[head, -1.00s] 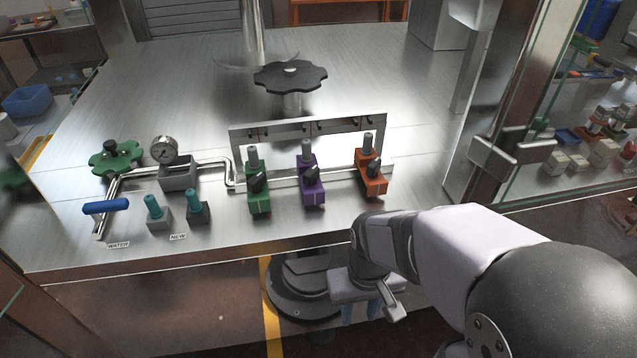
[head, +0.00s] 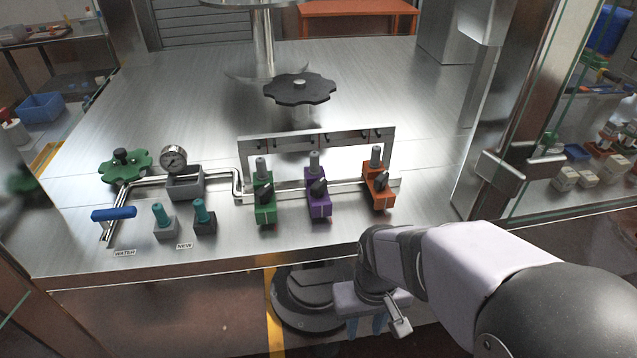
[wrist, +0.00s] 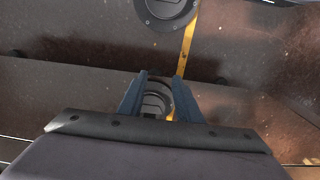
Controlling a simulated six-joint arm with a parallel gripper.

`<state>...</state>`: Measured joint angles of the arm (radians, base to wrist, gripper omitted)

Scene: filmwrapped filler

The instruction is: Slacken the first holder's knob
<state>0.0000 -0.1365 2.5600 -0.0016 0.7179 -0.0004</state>
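Three holders stand in a row on the steel bench: a green holder (head: 265,213) at the left, a purple holder (head: 319,208) in the middle and an orange holder (head: 379,192) at the right. No marking shows which holder is first. My gripper (head: 366,325) hangs in front of the bench's front edge, below and to the right of the holders. In the wrist view its two blue fingers (wrist: 160,76) stand apart with nothing between them.
A steel frame (head: 317,137) and pipe stand behind the holders. Left of them are a gauge (head: 174,159), a green handwheel (head: 125,166), a blue-handled lever (head: 114,213) and two teal-topped blocks. A black handwheel (head: 299,90) stands behind. A glass panel borders the right.

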